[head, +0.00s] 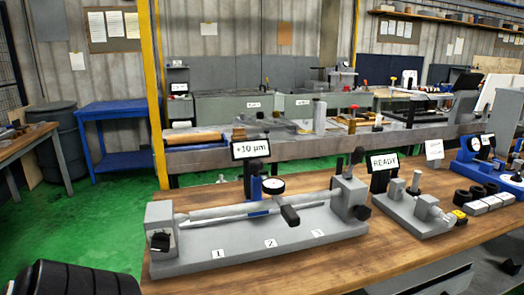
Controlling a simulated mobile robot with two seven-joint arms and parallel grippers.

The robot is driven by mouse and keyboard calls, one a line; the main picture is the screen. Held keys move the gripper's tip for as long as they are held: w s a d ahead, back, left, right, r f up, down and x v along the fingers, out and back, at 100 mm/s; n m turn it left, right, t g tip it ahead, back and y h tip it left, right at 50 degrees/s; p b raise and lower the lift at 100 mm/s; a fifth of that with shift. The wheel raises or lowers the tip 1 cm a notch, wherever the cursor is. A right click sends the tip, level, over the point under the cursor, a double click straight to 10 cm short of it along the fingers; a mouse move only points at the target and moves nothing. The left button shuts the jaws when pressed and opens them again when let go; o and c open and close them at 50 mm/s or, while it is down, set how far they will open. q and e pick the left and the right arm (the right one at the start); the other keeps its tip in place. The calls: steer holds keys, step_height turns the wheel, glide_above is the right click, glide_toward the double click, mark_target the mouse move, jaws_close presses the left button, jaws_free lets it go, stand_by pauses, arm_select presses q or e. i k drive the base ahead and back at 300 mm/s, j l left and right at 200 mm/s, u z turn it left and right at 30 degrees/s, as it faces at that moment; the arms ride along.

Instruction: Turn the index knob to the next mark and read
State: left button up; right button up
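A grey bench fixture (240,252) stands on the wooden bench, with a long shaft (230,211) held level between its end blocks. White labels 1, 2 and 3 run along the base. A black knob (160,242) is on the left block; another dark knob (363,213) is at the right block. I cannot tell which is the index knob. A dial gauge (273,186) on a blue stand is behind the shaft, its needle too small to read. A display (250,149) shows +10 µm. A black handle (289,215) sits in front of the shaft. Neither gripper shows clearly.
A sign reading READY (384,162) stands behind a smaller grey fixture (418,217). Black and grey blocks (485,202) and a blue gauge stand (485,160) are farther right. Bare bench top (390,262) lies in front. A dark ribbed shape fills the bottom left corner.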

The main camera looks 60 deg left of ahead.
mark_target(160, 241)
steer(key=u, duration=1.8)
steer(key=l+u, duration=0.4)
steer(key=k+l, duration=0.05)
